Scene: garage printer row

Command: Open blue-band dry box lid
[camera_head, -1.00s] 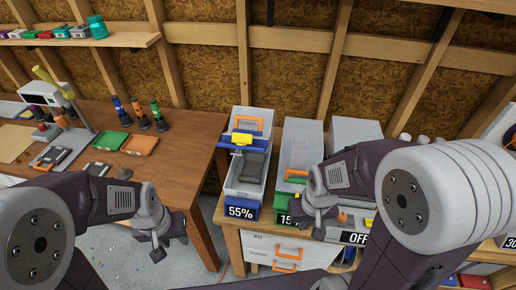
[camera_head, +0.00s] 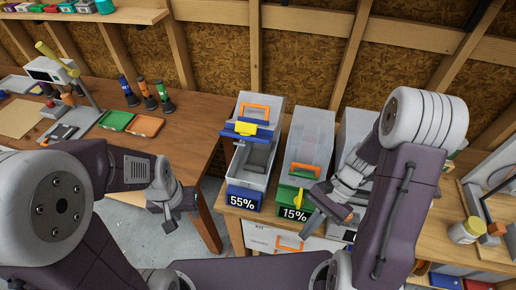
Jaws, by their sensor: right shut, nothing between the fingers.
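The blue-band dry box (camera_head: 237,178) stands on the bench, with a 55% label on its front. Its lid (camera_head: 263,113) is raised at the front, with the blue band (camera_head: 232,136), yellow latch and orange handle lifted above the box, and the grey interior shows below. My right gripper (camera_head: 314,222) is shut and empty, to the right of this box, by the front of the green-band box. It does not touch the blue-band lid. My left gripper (camera_head: 172,218) hangs to the left of the box, apart from it; its jaw opening is unclear.
The green-band box (camera_head: 312,135), labelled 15%, stands right of the blue one with its lid down. A third box (camera_head: 354,128) is partly hidden by my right arm. A wooden table (camera_head: 187,128) with trays and bottles is at left, with a floor gap between.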

